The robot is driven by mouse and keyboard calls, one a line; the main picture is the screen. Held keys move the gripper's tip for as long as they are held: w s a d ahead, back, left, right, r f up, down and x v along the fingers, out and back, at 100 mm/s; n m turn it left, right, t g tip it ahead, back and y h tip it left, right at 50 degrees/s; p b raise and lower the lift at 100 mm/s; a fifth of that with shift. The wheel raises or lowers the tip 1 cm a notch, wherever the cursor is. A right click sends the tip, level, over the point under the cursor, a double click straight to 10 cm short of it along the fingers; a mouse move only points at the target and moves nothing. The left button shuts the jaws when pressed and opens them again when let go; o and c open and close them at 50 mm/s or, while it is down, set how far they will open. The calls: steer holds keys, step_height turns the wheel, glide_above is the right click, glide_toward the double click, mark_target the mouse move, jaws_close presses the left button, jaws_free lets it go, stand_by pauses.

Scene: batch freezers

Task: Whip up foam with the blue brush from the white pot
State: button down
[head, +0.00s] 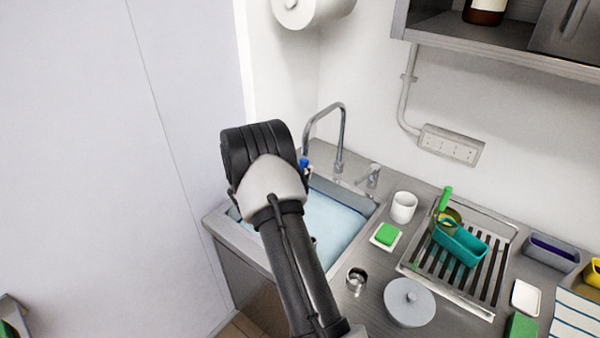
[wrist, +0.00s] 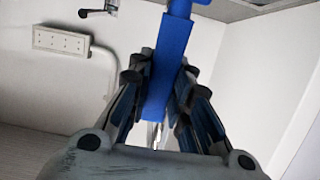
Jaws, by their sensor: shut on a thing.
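The blue brush (wrist: 170,45) is between the fingers of my gripper (wrist: 157,95), which is shut on its blue handle in the wrist view. In the head view only a small blue piece of the brush (head: 304,164) shows, just right of my wrist and above the sink's back edge. My fingers are hidden there behind my own arm. The brush's bristles cannot be made out. A white pot (head: 404,208), like a plain cup, stands upright on the counter right of the sink, apart from my gripper. The sink (head: 338,228) holds pale blue water, partly covered by my arm.
A curved tap (head: 340,135) and a lever (head: 372,175) rise behind the sink. A green sponge (head: 387,233), a metal cup (head: 356,281) and a grey lid (head: 410,303) stand right of it. A draining rack (head: 455,302) holds a teal tub (head: 461,246).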

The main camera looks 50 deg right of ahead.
step_height(320, 180, down, 17)
steer(key=b, duration=1.1)
steer(key=shift+a, duration=0.35)
stand_by(0.3)
steer(key=shift+r, duration=0.1)
stand_by(0.3)
